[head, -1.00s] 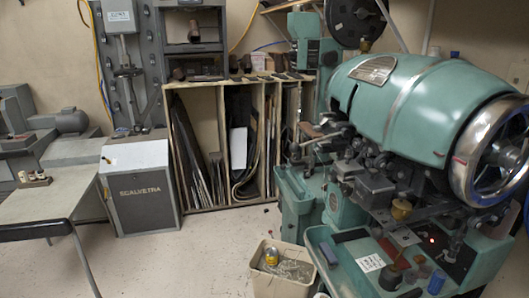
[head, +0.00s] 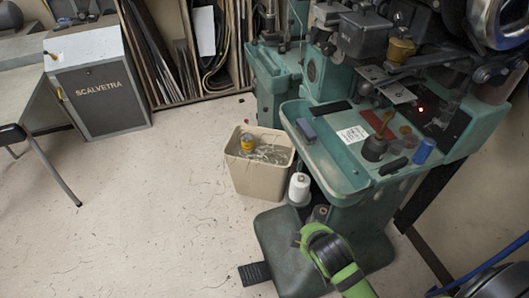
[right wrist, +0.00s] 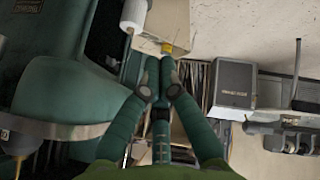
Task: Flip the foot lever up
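The foot lever (head: 255,273) is a dark ribbed pedal. It sticks out low at the left side of the stitcher's green base (head: 290,235), near the floor. My green and black right arm comes in from the bottom, in front of the base and to the right of the lever. In the right wrist view my right gripper (right wrist: 160,64) has its two green fingers together at the tips, with nothing seen between them. The lever cannot be made out in that view. My left gripper is not in view.
A beige bin (head: 258,178) with a yellow can stands left of the stitcher. A white thread spool (head: 299,188) sits beside the base. The green tray (head: 325,160) overhangs above. The floor left of the lever is clear. A grey cabinet (head: 97,85) stands farther back.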

